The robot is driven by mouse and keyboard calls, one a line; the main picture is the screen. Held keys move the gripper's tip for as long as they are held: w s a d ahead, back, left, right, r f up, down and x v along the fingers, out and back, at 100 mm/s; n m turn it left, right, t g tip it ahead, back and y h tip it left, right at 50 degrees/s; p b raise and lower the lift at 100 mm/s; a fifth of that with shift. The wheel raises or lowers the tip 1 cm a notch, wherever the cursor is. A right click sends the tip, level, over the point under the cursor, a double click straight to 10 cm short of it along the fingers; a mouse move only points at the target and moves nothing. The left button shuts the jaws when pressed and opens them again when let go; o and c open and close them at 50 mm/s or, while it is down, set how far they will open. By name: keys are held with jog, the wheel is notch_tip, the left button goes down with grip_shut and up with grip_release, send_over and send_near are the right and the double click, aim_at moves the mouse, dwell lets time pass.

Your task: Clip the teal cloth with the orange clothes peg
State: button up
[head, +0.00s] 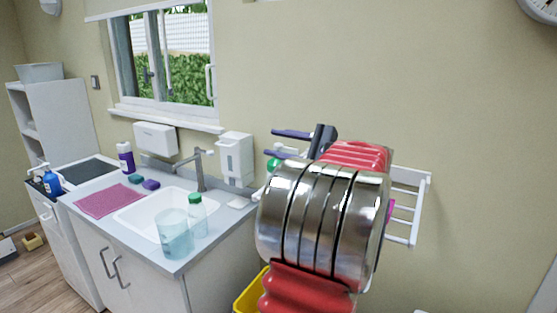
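My gripper (269,143) is raised in front of the wall, right of the soap dispenser. Its two dark purple fingers point left and stand apart, with nothing visible between them. A white wall rack (414,210) shows right of my arm; its left part is hidden behind the arm. A small pink thing (391,210) shows at the rack beside my arm's edge. I cannot make out the teal cloth or the orange clothes peg; my red and silver arm covers much of the middle.
A sink counter (180,258) holds a pink mat (108,200), teal sponge (136,179), purple sponge (151,184), translucent tub (175,235) and green-capped bottle (196,215). A white dispenser (235,158) hangs behind. A yellow bin (250,294) stands below. Wall right of the rack is bare.

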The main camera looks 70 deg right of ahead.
jog(key=shift+r, duration=1.65)
jog(key=shift+s, duration=0.1)
jog(key=shift+c, duration=0.7)
jog(key=shift+g+h, duration=0.3)
jog(key=shift+h, duration=0.5)
jog(key=s+d+f, duration=0.1)
jog(key=s+d, duration=0.1)
jog(key=s+d+f, duration=0.1)
jog(key=s+d, duration=0.1)
jog(key=s, duration=0.1)
jog(key=s+d+f, duration=0.1)
jog(key=s+d, duration=0.1)
jog(key=shift+s, duration=0.3)
jog(key=c, duration=0.8)
jog(key=s+n, duration=0.1)
jog(key=s+d+n, duration=0.1)
jog(key=s, duration=0.1)
jog(key=s+d+n+y, duration=0.1)
jog(key=s+n, duration=0.1)
jog(key=shift+s, duration=0.2)
jog(key=shift+s+a+r+n+g+y, duration=0.25)
jog(key=shift+s+a+n+y, duration=0.4)
jog(key=shift+n, duration=1.9)
jog(key=shift+s+a+r+n+g+y, duration=0.15)
jog(key=shift+s+a+r+n+y, duration=0.45)
jog(key=shift+n, duration=1.9)
jog(key=shift+s+a+n+g+y, duration=0.35)
jog(key=shift+s+n, duration=0.5)
jog(key=shift+n, duration=1.7)
